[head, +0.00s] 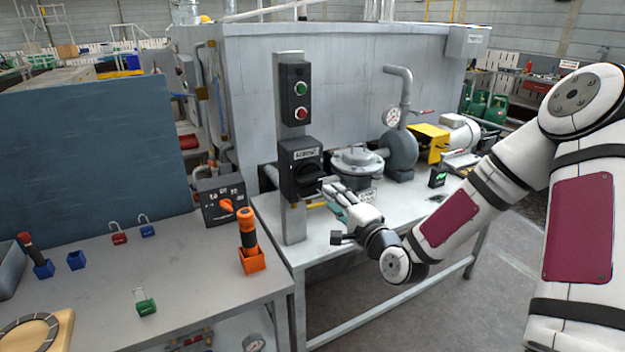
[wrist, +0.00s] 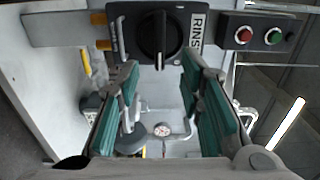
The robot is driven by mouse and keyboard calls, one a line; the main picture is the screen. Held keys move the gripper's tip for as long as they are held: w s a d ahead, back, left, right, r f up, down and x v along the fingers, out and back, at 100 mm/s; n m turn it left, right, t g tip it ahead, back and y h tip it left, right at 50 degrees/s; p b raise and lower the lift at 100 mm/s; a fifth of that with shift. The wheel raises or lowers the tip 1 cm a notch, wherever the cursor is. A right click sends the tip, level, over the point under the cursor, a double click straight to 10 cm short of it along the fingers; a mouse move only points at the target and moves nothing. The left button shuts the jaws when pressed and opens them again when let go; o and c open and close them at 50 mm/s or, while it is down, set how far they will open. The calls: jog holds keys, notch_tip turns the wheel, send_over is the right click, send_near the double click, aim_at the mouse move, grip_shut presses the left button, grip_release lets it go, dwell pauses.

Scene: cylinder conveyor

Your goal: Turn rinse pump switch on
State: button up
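The rinse pump switch (head: 300,165) is a black box with a round black knob, on a grey post below a push-button box. In the wrist view, the knob (wrist: 157,36) sits at the top middle beside a white label reading "RINS". Its handle bar runs up and down there, with a white mark at its lower end. In the head view the bar lies about level. My gripper (head: 329,187) is just right of and slightly below the switch. In the wrist view my gripper (wrist: 159,64) has its teal-padded fingers apart, with nothing between them. Contact with the knob cannot be told.
The push-button box (head: 296,94) with green and red buttons is above the switch. An orange-knobbed dial box (head: 222,202) and an orange torch (head: 248,229) stand left. Padlocks lie on the left bench (head: 195,262).

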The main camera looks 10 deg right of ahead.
aim_at(314, 180)
jog(key=x, duration=1.2)
jog(key=shift+a, duration=0.1)
jog(key=shift+c, duration=0.3)
grip_shut()
